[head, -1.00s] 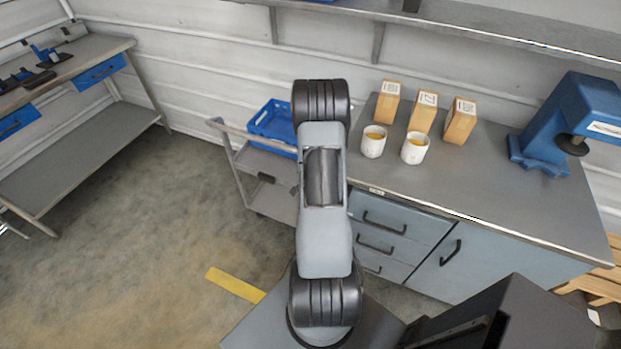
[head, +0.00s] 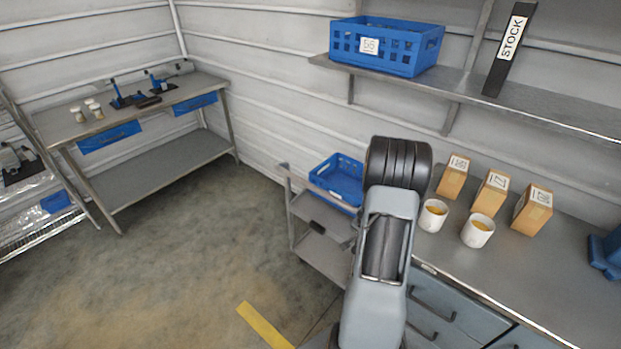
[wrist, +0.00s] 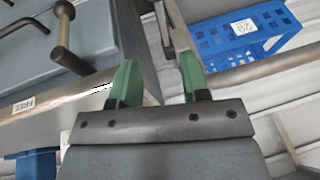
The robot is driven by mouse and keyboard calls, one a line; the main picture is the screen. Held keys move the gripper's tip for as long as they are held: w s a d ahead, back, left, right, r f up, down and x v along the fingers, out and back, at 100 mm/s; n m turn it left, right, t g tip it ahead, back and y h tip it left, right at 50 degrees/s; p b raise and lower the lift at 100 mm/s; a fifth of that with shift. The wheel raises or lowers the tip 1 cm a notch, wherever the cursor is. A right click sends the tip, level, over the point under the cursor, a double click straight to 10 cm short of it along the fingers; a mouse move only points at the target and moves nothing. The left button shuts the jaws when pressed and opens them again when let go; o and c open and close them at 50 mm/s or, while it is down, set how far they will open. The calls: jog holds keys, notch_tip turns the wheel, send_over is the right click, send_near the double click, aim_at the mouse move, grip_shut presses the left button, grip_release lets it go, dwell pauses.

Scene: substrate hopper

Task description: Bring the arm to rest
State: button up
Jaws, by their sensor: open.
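My arm rises in the lower middle of the head view, in front of the grey counter's left end. My gripper shows in the wrist view (wrist: 158,85), with two green fingers apart and nothing between them. The gripper is hidden in the head view.
A trolley (head: 318,232) holds a blue crate (head: 338,178). A shelf above carries a blue crate (head: 387,46) and a "STOCK" binder (head: 510,50). Floor at left is clear.

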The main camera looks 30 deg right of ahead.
jog(key=s+a+r+n+y, duration=0.1)
jog(key=a+r+n, duration=0.3)
jog(key=a+r, duration=0.5)
jog(key=s+a+r+n+t+y, duration=0.1)
jog(key=s+a+r+n, duration=0.3)
jog(key=a+r, duration=0.5)
jog(key=s+a+r+n+y, duration=0.1)
jog(key=s+a+r+n, duration=0.1)
jog(key=a+r+n, duration=0.4)
jog(key=a+r, duration=0.4)
jog(key=a, duration=0.4)
jog(key=shift+s+a+t+b, duration=0.15)
jog(key=shift+s+t+b, duration=0.1)
jog(key=shift+t+b, duration=0.05)
